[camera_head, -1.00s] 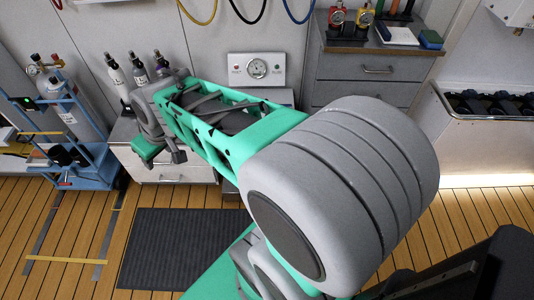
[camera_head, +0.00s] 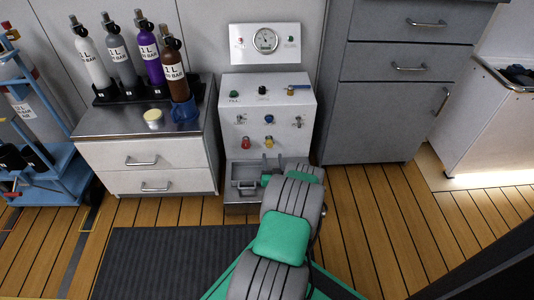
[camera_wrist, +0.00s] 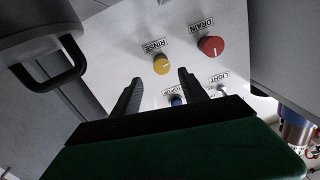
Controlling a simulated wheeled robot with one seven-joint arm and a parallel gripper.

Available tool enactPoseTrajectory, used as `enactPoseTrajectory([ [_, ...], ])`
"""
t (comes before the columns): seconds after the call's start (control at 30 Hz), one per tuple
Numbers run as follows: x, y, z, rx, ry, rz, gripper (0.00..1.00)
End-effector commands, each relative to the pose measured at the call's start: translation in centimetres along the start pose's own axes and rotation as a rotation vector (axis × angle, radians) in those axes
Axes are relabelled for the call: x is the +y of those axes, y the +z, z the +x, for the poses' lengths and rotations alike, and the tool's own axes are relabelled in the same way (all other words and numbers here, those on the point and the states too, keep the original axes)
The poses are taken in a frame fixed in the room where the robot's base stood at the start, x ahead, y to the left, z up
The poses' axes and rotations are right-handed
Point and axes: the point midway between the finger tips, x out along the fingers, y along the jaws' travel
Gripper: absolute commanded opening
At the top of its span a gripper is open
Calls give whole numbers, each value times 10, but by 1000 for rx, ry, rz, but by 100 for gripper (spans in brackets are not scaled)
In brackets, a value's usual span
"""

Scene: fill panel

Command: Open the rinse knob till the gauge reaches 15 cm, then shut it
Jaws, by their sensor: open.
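The yellow rinse knob (camera_head: 269,142) is on the lower front of the white panel cabinet (camera_head: 300,105), right of the red drain knob (camera_head: 246,143). In the wrist view the labelled yellow rinse knob (camera_wrist: 161,64) shows just ahead of and between my two fingertips. My gripper (camera_wrist: 160,77) is open, with no visible contact on the knob. The red drain knob (camera_wrist: 210,46) is to the right, outside the fingers. The round gauge (camera_head: 265,40) is on the wall plate above the cabinet; its needle and scale are too small to read.
A blue knob (camera_wrist: 177,101) shows low between the fingers, partly hidden by my gripper. Small switches and a green button (camera_head: 234,93) are higher on the cabinet. Several bottles stand on the left counter (camera_head: 130,120). Grey drawers (camera_head: 385,90) stand close on the right.

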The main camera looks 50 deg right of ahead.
Motion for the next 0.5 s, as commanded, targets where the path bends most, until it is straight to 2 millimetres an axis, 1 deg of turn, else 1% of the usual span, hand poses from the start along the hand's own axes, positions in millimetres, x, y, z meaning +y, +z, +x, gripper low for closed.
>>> enactPoseTrajectory([
  [0.2,-4,1,41,3,-9,-4,51],
  [0.3,-3,0,58,2,-8,-3,51],
  [0.4,-3,-1,69,0,-6,-1,51],
  [0.5,-1,-2,74,0,-3,0,51],
])
